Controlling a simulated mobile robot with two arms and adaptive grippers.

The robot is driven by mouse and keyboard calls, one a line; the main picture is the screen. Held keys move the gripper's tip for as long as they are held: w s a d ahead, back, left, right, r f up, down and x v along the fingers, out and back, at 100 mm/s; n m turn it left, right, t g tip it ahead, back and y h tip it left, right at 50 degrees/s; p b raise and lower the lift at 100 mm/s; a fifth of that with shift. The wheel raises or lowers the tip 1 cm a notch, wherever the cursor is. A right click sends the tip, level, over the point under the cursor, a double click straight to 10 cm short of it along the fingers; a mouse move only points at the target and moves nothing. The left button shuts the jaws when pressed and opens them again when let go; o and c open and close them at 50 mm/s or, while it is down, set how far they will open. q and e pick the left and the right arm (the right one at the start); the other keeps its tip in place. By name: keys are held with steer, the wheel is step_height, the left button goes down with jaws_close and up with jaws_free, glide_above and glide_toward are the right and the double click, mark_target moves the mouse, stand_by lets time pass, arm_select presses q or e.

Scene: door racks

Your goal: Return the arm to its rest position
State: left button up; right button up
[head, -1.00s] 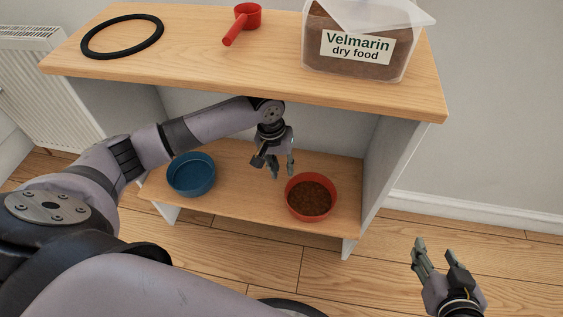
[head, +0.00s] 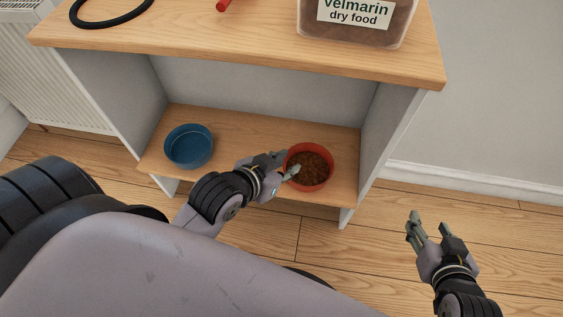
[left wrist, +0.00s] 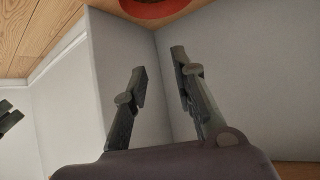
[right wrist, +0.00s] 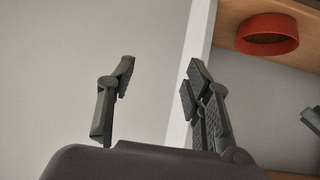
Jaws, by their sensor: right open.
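My left gripper (head: 282,165) is open and empty in the head view. Its fingertips overlap the left edge of the red bowl (head: 320,181), and I cannot tell whether they touch it. In the left wrist view its two fingers (left wrist: 158,62) stand apart with nothing between them. My right gripper (head: 428,228) is open and empty, over the floor right of the shelf unit. Its spread fingers show in the right wrist view (right wrist: 159,72). The red bowl holds brown dry food and stands on the lower shelf.
A blue bowl (head: 188,147) stands left on the lower shelf (head: 238,141). The wooden top (head: 235,42) carries a food container (head: 355,30), a black ring (head: 110,22) and a partly cut-off red scoop (head: 223,5). A radiator (head: 42,75) is at left. Floor at right is free.

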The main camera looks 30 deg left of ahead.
arm_select(q)
steer(key=shift+s+a+r, duration=0.1)
steer(key=shift+s+a, duration=0.05)
steer(key=shift+a, duration=0.2)
